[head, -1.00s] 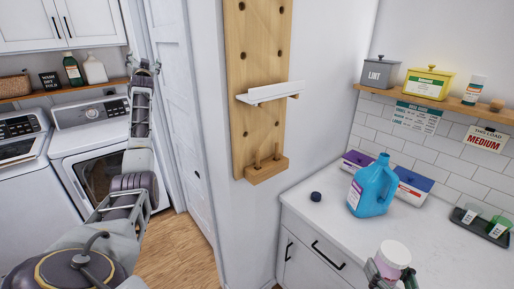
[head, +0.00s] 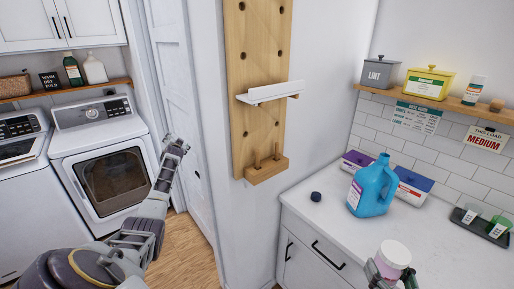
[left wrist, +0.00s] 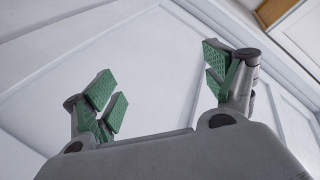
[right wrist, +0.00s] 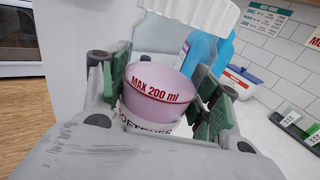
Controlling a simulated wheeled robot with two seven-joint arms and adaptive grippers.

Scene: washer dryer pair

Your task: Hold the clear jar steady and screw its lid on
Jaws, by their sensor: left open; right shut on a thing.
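The clear jar (head: 394,254) is held upright over the counter by my right gripper (head: 390,275). In the right wrist view the jar (right wrist: 160,88) looks pinkish and see-through, reads "MAX 200 ml" and has a white label low down.
The blue jug (head: 372,187) stands on the white counter (head: 340,225) with boxes behind it. A tray with green cups (head: 484,225) is at the right. A wooden pegboard (head: 257,130) hangs between my left gripper and the counter. The counter's front middle is clear.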

